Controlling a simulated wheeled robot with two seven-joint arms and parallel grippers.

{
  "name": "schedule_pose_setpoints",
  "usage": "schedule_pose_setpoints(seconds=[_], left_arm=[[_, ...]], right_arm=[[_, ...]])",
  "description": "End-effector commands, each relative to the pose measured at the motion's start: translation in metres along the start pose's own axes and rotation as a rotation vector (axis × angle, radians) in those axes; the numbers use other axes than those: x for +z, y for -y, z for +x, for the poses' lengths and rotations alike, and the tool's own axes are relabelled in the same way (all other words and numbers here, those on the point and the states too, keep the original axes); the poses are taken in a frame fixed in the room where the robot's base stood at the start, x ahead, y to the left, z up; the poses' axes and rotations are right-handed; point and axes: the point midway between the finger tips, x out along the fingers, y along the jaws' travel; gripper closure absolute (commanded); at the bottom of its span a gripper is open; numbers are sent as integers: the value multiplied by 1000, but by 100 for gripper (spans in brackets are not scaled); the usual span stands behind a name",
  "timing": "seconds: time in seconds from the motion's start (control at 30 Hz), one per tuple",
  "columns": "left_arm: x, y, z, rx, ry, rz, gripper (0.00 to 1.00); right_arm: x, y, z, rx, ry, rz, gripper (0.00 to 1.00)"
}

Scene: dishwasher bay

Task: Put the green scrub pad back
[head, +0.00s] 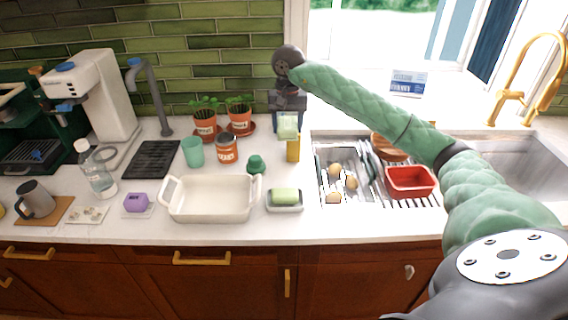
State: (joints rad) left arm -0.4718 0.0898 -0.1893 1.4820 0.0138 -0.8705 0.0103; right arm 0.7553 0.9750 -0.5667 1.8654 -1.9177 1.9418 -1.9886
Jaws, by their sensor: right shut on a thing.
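A pale green block, which looks like the scrub pad (288,126), is in the jaws of my right gripper (288,116). The gripper points down near the back wall, left of the sink. It is shut on the pad and holds it upright above the counter. A yellow thing (293,151) stands just below and slightly right of the pad; I cannot tell if they touch. A second green block (285,194) lies in a small grey dish (285,208) at the counter's front. My left gripper is not in view.
A white baking dish (210,209) stands left of the grey dish. A dark green object (256,164), a red-brown jar (227,150) and potted plants (239,120) stand left of the gripper. Right is a drying rack (345,172) with a red tub (410,182).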

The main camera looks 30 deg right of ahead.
Motion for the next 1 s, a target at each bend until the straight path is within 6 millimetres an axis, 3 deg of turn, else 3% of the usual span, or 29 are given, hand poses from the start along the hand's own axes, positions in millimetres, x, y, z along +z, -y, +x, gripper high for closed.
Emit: schedule_pose_setpoints(seconds=[0.17, 0.6, 1.0], left_arm=[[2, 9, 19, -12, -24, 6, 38], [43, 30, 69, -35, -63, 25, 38], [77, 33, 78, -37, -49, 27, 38]], right_arm=[[2, 0, 27, 1, 5, 0, 65], [1, 1, 97, 0, 4, 1, 65], [1, 0, 130, 1, 3, 0, 65]])
